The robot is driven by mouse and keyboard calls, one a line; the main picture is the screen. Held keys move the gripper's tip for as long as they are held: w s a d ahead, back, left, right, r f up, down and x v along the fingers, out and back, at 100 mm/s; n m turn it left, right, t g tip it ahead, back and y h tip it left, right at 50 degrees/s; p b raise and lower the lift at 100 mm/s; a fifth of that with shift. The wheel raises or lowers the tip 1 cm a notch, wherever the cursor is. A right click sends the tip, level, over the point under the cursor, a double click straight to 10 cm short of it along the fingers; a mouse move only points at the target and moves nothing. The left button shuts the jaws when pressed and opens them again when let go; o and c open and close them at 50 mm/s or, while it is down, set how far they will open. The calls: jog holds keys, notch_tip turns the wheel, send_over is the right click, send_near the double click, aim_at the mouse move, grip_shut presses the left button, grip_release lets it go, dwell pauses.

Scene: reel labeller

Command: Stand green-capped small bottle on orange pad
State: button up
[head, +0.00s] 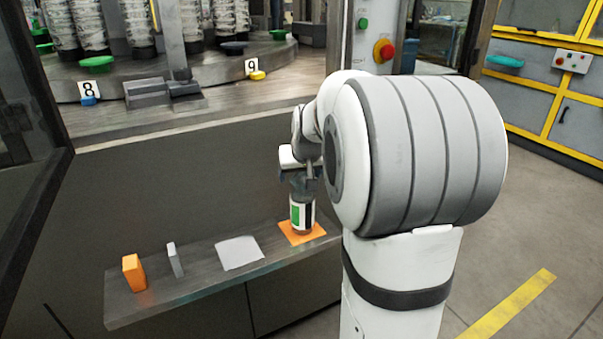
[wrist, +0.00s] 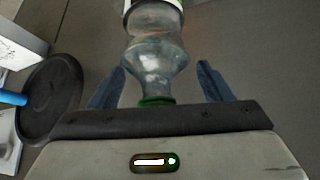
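The small bottle (head: 302,214) stands upright on the orange pad (head: 316,233), at the right part of the shelf in the head view. It has a white, green and dark label. In the wrist view, the clear bottle (wrist: 155,45) has its green cap (wrist: 156,101) close to my gripper's palm. My gripper (wrist: 161,68) has its two blue-grey fingers on either side of the bottle's neck, with a gap on both sides. In the head view, my gripper (head: 302,184) is right above the bottle and hides its cap. The bottle's base is outside the wrist view.
On the shelf (head: 205,262), left of the pad, are a white square (head: 240,252), a grey upright piece (head: 175,260) and an orange block (head: 134,272). The machine's dark front panel stands behind. My arm covers the right of the shelf.

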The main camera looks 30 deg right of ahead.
jog(key=shift+o, duration=0.5)
jog(key=shift+s+r, duration=0.15)
jog(key=shift+r, duration=0.35)
jog(key=p+v, duration=0.3)
jog(key=v, duration=0.8)
jog(key=s+a+f+n+g, duration=0.1)
jog(key=s+a+f+g, duration=0.1)
jog(key=s+a+f, duration=0.5)
jog(key=s+a+f+n+g+y, duration=0.1)
jog(key=s+a+f+g, duration=0.2)
jog(key=s+a+f, duration=0.4)
jog(key=s+f, duration=0.1)
jog(key=s, duration=0.5)
jog(key=shift+s+a+f+n+y, duration=0.2)
jog(key=shift+a+n+y, duration=0.1)
jog(key=shift+n, duration=0.1)
jog(key=shift+r, duration=0.1)
